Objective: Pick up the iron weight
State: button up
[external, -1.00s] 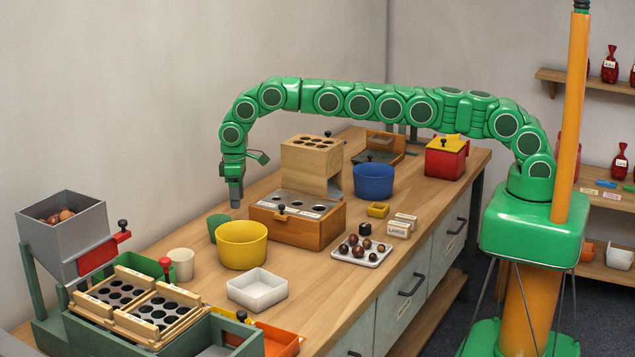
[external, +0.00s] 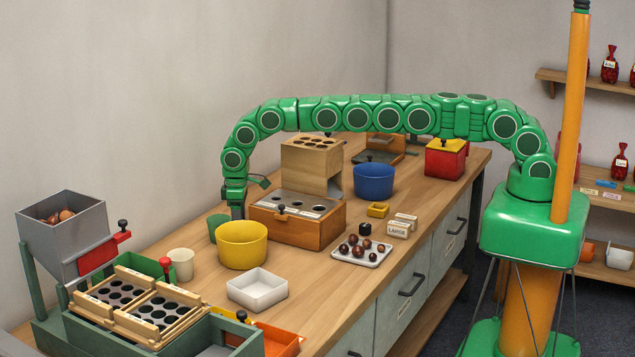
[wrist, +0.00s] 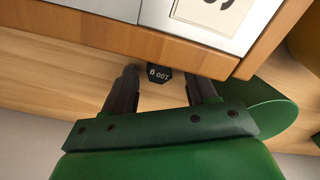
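The iron weight (wrist: 160,75) is a small dark block marked "100 g" in the wrist view. It sits on the wooden bench close against the front of a wooden box (wrist: 205,58), and the lower part of it is hidden. My gripper (wrist: 164,80) is open, with one dark finger on each side of the weight and a gap to each. In the external view my gripper (external: 238,212) points straight down beside the box's left end, low near the bench. The weight cannot be made out there.
A yellow bowl (external: 242,252) is just in front of my gripper. The sorting box (external: 300,232) stands to the right.

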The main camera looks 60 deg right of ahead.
grip_shut()
jog(key=shift+r, duration=0.1)
